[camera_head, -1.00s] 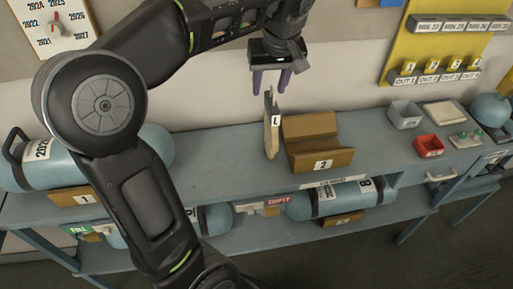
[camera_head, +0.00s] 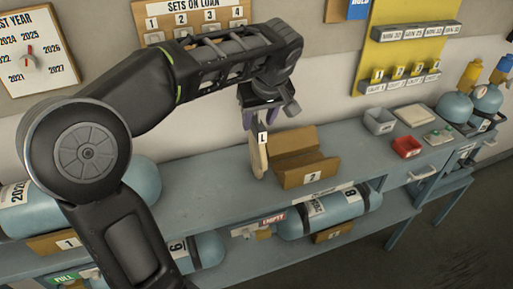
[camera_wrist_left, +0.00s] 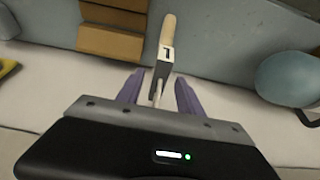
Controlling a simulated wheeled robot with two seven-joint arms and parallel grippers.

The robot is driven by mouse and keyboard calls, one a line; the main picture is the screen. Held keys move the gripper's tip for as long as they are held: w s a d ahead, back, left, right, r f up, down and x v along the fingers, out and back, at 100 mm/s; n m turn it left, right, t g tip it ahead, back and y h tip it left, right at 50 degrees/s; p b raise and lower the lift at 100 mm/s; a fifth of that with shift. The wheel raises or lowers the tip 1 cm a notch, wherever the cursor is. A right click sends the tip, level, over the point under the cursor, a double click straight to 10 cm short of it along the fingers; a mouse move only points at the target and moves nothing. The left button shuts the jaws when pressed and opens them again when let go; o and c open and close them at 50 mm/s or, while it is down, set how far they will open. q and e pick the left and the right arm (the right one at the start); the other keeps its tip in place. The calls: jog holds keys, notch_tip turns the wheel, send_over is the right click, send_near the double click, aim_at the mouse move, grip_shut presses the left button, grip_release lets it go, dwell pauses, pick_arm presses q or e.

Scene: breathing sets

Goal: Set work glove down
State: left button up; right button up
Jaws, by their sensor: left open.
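The work glove (camera_head: 259,160) is a narrow, pale tan piece with a white tag marked L. It stands upright on the blue-grey bench (camera_head: 205,195), just left of the wooden cradle marked 2 (camera_head: 310,178). My left gripper (camera_head: 267,122) is open above the glove, its purple fingers pointing down around the glove's top end. In the left wrist view the glove (camera_wrist_left: 167,32) runs away from my left gripper (camera_wrist_left: 160,90), with its dark near end between the spread fingers and a gap on each side. My right gripper is not in view.
A blue cylinder (camera_head: 145,183) lies at the left on cradle 1 (camera_head: 60,242). More cylinders lie on the lower shelf. The bench front before the glove is clear.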

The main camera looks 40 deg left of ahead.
aim_at(257, 143)
pick_arm(q)
jog(key=shift+p+x, duration=0.55)
jog(key=shift+x, duration=2.1)
jog(key=shift+c, duration=0.5)
grip_shut()
